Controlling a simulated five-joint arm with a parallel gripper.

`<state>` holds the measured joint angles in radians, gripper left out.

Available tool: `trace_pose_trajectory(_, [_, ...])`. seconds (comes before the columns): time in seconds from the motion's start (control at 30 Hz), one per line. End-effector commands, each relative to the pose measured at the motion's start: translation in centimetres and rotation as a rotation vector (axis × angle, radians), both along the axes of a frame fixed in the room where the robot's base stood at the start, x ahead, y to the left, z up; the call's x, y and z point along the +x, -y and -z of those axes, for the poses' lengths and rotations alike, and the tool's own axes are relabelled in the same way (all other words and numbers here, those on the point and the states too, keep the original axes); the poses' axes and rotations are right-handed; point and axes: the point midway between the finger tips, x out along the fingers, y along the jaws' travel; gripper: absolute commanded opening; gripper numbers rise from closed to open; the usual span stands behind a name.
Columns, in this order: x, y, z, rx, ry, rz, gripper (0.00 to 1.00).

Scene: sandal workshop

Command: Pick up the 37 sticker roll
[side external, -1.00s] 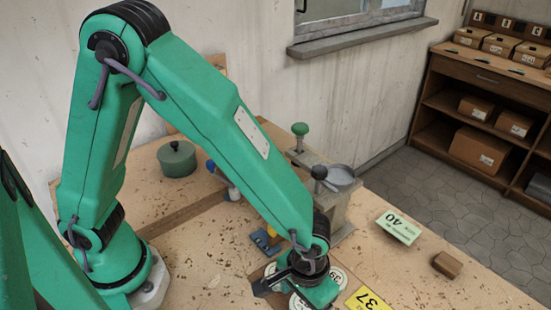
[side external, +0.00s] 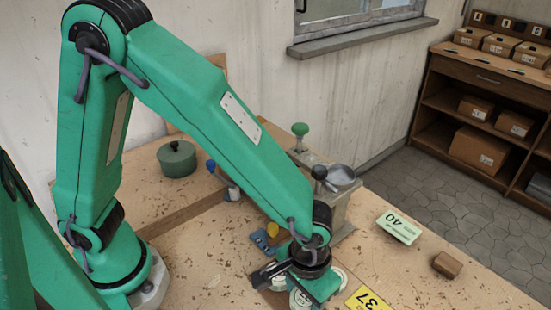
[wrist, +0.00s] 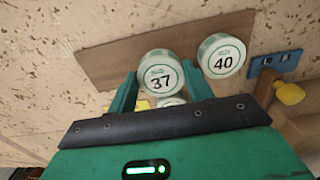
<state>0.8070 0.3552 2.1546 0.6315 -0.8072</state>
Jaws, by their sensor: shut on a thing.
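The 37 sticker roll (wrist: 160,76), a white disc with a green rim, sits between the two green fingers of my gripper (wrist: 161,92) in the wrist view. The fingers are shut on it. In the side view my gripper (side external: 316,290) points down over the table's front, and its body hides most of the held roll. The 40 roll (wrist: 222,56) stands just right of the fingers, apart from them. Another pale roll (wrist: 172,102) shows partly behind my gripper, its number hidden.
A dark wooden strip (wrist: 110,62) lies by the rolls. A yellow 37 card (side external: 367,299) and green 40 card (side external: 398,227) lie right of my gripper, with a brown block (side external: 447,264) beyond. A press with a green knob (side external: 300,130) and a green pot (side external: 177,159) stand behind.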

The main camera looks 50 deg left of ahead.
Motion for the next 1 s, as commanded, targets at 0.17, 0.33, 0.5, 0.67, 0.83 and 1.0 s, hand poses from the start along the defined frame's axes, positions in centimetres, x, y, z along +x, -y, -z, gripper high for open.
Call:
trace_pose_trajectory(0.17, [0.1,0.1,-2.7,-0.004,0.004,0.000,0.28])
trace_pose_trajectory(0.33, [0.0,0.1,-5.1,-0.003,0.003,0.000,0.28])
trace_pose_trajectory(0.5, [0.0,0.0,-6.9,-0.001,0.001,0.000,0.28])
trace_pose_trajectory(0.67, [0.0,0.0,-7.6,0.000,0.000,0.000,0.28])
trace_pose_trajectory(0.83, [0.0,0.0,-7.6,0.000,0.000,0.000,0.28])
trace_pose_trajectory(1.0, [0.0,0.0,-7.6,0.000,0.000,0.000,0.28])
